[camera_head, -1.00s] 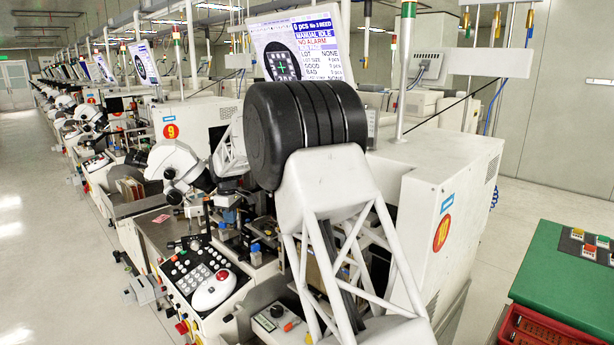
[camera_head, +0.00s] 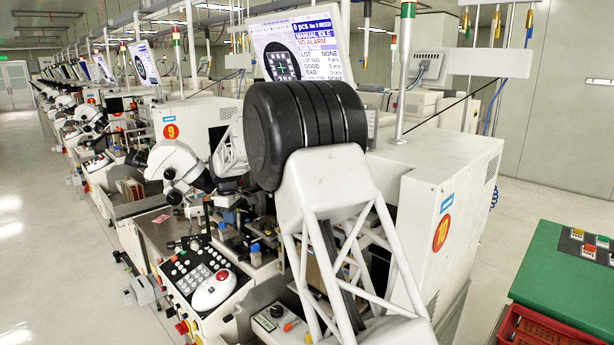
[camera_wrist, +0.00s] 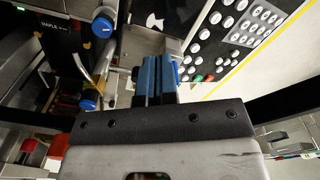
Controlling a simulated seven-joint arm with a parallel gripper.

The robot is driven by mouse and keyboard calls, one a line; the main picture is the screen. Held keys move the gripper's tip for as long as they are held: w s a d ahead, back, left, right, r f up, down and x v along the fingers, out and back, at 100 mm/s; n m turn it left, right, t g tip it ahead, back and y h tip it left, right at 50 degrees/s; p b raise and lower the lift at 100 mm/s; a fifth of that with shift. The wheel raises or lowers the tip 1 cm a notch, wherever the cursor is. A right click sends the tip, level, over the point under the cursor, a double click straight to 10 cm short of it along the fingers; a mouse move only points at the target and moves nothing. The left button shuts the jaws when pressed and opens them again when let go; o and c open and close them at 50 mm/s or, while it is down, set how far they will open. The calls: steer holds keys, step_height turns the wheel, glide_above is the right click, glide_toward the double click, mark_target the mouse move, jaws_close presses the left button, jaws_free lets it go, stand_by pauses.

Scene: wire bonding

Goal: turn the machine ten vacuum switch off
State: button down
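Machine ten (camera_head: 418,190) is the white cabinet with the red round 10 label, right of my arm in the head view. A small front box with a dark knob (camera_head: 276,311) and an orange lever (camera_head: 290,325) sits low beside my arm. I cannot tell which control is the vacuum switch. My gripper is hidden behind my arm in the head view. In the wrist view my gripper (camera_wrist: 155,72) has its blue finger pads side by side, seemingly together with nothing visible between them. The pads are beside the left edge of the keypad panel (camera_wrist: 207,52).
Blue knobs (camera_wrist: 101,27) and metal fittings crowd the left of the wrist view. A green-topped table (camera_head: 560,270) with a red basket (camera_head: 545,328) stands at right. Floor aisles are clear.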

steer(key=shift+s+a+f, duration=0.15)
steer(key=shift+s+f, duration=0.4)
steer(key=shift+f, duration=0.05)
steer(key=shift+s+a+f, duration=0.15)
steer(key=shift+s+f, duration=0.35)
steer(key=shift+f, duration=0.1)
steer(key=shift+s+d, duration=0.1)
steer(key=shift+d, duration=0.1)
stand_by(0.4)
steer(key=shift+s+d, duration=0.1)
steer(key=shift+d, duration=0.25)
steer(key=shift+r, duration=0.1)
steer(key=shift+w+d+r, duration=0.1)
steer(key=shift+w+r, duration=0.1)
steer(key=shift+r, duration=0.25)
step_height(320, 180, up, 6)
steer(key=shift+a, duration=0.25)
steer(key=shift+r, duration=0.15)
